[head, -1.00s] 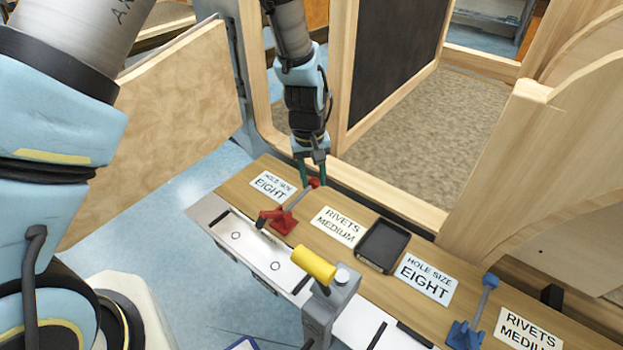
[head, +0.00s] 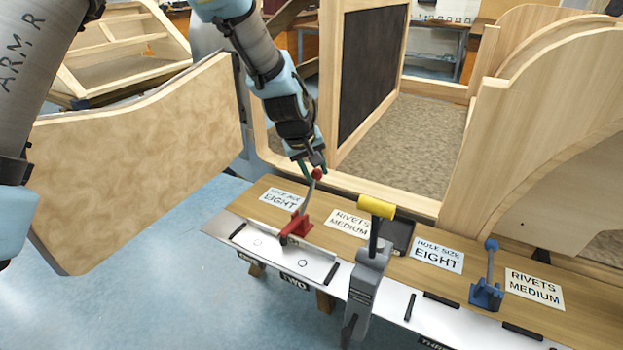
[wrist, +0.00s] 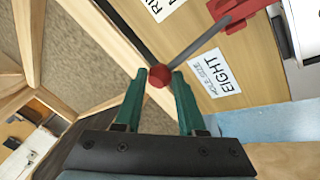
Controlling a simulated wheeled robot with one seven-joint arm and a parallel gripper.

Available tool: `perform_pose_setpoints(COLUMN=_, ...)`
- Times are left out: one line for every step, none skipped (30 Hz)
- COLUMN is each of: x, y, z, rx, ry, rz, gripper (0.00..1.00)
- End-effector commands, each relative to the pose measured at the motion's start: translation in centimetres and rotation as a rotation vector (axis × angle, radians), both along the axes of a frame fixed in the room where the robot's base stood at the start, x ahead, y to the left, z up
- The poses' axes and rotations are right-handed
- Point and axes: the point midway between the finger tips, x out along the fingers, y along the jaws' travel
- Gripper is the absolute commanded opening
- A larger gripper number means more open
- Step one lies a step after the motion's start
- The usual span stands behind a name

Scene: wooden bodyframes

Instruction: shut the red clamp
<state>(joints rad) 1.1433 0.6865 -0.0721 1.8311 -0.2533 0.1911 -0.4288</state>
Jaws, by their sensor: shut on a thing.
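The red clamp (head: 296,226) is fixed on the wooden bench, with a red base, a grey lever and a red ball knob at the lever's end. In the head view its lever stands raised, tilted a little to the right. My gripper (head: 313,168) is at the top of the lever, its green fingers around the red knob. In the wrist view the red knob (wrist: 160,75) sits between the fingertips of my gripper (wrist: 161,82), and the lever runs to the red base (wrist: 245,12) at the upper right.
A yellow-handled grey clamp (head: 376,207) stands at the bench's front, right of the red clamp. A blue clamp (head: 487,292) stands further right, its lever raised. A dark tray (head: 401,236) and white label cards lie on the bench (head: 395,273). Wooden frames rise behind.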

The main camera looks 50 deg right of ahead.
Motion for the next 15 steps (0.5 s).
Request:
perform_pose_setpoints(x=-0.34, y=0.67, z=-0.23, rx=0.017, ry=0.010, rz=-0.001, gripper=0.00)
perform_pose_setpoints(x=-0.37, y=0.76, z=-0.17, rx=0.018, ry=0.010, rz=-0.001, gripper=0.00)
perform_pose_setpoints(x=-0.42, y=0.90, z=-0.11, rx=0.020, ry=0.011, rz=-0.001, gripper=0.00)
perform_pose_setpoints(x=-0.45, y=0.99, z=-0.08, rx=0.020, ry=0.011, rz=-0.002, gripper=0.00)
perform_pose_setpoints(x=-0.47, y=1.07, z=-0.07, rx=0.022, ry=0.012, rz=-0.002, gripper=0.00)
perform_pose_setpoints(x=-0.50, y=1.17, z=-0.05, rx=0.023, ry=0.012, rz=-0.002, gripper=0.00)
perform_pose_setpoints(x=-0.51, y=1.22, z=-0.04, rx=0.023, ry=0.012, rz=-0.002, gripper=0.00)
perform_pose_setpoints(x=-0.51, y=1.27, z=-0.03, rx=0.024, ry=0.013, rz=-0.002, gripper=0.00)
perform_pose_setpoints(x=-0.52, y=1.31, z=-0.03, rx=0.024, ry=0.013, rz=-0.001, gripper=0.00)
perform_pose_setpoints(x=-0.52, y=1.34, z=-0.03, rx=0.024, ry=0.013, rz=-0.001, gripper=0.00)
perform_pose_setpoints(x=-0.53, y=1.36, z=-0.04, rx=0.025, ry=0.013, rz=-0.001, gripper=0.00)
perform_pose_setpoints(x=-0.52, y=1.39, z=-0.05, rx=0.026, ry=0.013, rz=-0.001, gripper=0.00)
perform_pose_setpoints(x=-0.54, y=1.41, z=-0.06, rx=0.026, ry=0.013, rz=-0.001, gripper=0.00)
perform_pose_setpoints(x=-0.53, y=1.42, z=-0.08, rx=0.026, ry=0.013, rz=-0.001, gripper=0.00)
perform_pose_setpoints(x=-0.53, y=1.44, z=-0.09, rx=0.027, ry=0.013, rz=-0.001, gripper=0.00)
